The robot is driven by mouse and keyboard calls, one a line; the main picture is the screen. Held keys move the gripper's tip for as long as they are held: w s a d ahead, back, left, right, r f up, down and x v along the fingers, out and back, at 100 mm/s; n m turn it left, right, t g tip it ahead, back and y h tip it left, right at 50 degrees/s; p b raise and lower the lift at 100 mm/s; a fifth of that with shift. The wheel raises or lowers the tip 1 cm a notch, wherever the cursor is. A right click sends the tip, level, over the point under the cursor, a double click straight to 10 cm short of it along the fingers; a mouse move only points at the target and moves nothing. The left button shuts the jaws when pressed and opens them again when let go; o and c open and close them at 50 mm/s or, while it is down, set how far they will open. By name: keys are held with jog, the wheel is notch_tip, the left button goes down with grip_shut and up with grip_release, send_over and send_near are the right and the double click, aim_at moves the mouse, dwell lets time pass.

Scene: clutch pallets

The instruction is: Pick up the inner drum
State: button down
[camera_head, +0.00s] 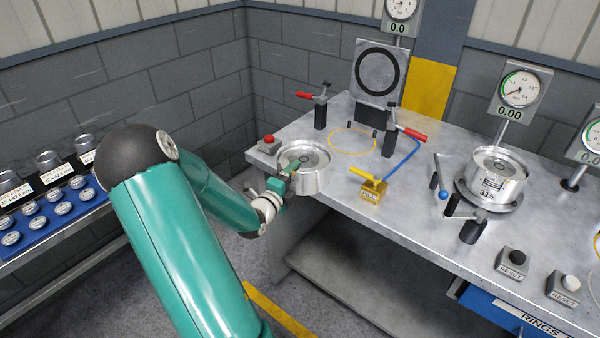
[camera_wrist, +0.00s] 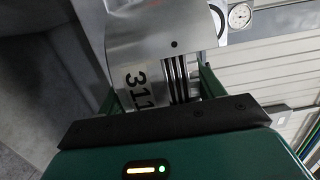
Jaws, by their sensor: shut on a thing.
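A silver metal drum (camera_head: 312,181), which I take for the inner drum, is at the left front corner of the workbench (camera_head: 345,205). In the wrist view the drum (camera_wrist: 150,48) shows the number 311, dark vertical grooves and a small hole. My gripper (camera_head: 284,172) reaches it from the left and is shut on it. In the wrist view the green fingers of my gripper (camera_wrist: 160,88) stand on either side of the drum. I cannot tell whether its underside touches the bench.
A second drum (camera_head: 492,188) marked 315 sits on a round base at right. A yellow block (camera_head: 373,192), a red button (camera_head: 268,142), red-handled clamps (camera_head: 320,112) and dial gauges (camera_head: 520,89) stand around. A yellow ring (camera_head: 352,153) marks bare bench. A blue tray (camera_head: 50,222) is at left.

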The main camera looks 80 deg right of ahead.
jog(key=shift+d+r, duration=0.1)
jog(key=shift+r, duration=0.3)
jog(key=shift+r, duration=0.45)
notch_tip(320, 180, up, 2)
jog(key=w+a+r, duration=0.3)
jog(key=a+r, duration=0.6)
jog(key=a, duration=0.4)
jog(key=shift+w+a+r, duration=0.3)
jog(key=shift+w+r, duration=0.05)
